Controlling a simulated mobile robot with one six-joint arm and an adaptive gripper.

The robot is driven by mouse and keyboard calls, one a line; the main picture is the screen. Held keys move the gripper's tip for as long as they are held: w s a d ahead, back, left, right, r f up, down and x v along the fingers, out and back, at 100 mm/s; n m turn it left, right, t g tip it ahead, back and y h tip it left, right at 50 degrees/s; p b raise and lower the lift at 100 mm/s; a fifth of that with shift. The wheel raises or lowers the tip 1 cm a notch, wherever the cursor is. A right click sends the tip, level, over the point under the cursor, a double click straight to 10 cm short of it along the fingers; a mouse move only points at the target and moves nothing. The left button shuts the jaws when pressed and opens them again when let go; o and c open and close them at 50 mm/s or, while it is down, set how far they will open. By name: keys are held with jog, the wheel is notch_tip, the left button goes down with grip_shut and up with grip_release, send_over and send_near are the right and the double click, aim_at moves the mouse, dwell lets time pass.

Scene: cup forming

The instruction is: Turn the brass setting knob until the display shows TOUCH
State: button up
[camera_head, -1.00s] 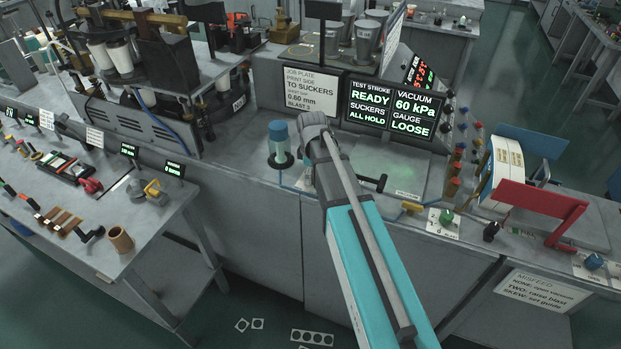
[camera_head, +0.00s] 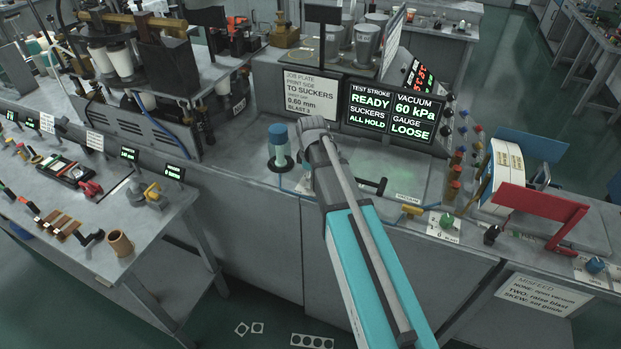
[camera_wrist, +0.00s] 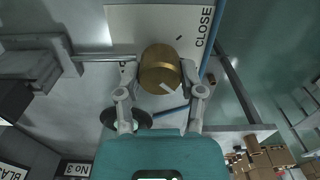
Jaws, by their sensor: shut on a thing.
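In the wrist view the brass setting knob (camera_wrist: 160,69) sits between the two fingers of my gripper (camera_wrist: 159,75), which is shut on it. In the head view my gripper's end is hidden behind my own arm, and the knob cannot be made out there. The display (camera_head: 390,112) reads READY, ALL HOLD, 60 kPa and, under GAUGE, LOOSE.
A blue-topped cylinder (camera_head: 279,147) stands on the bench just left of my arm. A job plate sign (camera_head: 311,92) stands behind it. A red bracket (camera_head: 544,202) and a green knob (camera_head: 447,221) are to the right.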

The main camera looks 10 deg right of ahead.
jog(key=shift+m, duration=0.4)
jog(key=m, duration=0.3)
jog(key=shift+d, duration=0.1)
jog(key=m, duration=0.4)
jog(key=shift+s, duration=0.1)
dwell(0.4)
jog(key=o, duration=1.1)
jog(key=shift+o, duration=0.3)
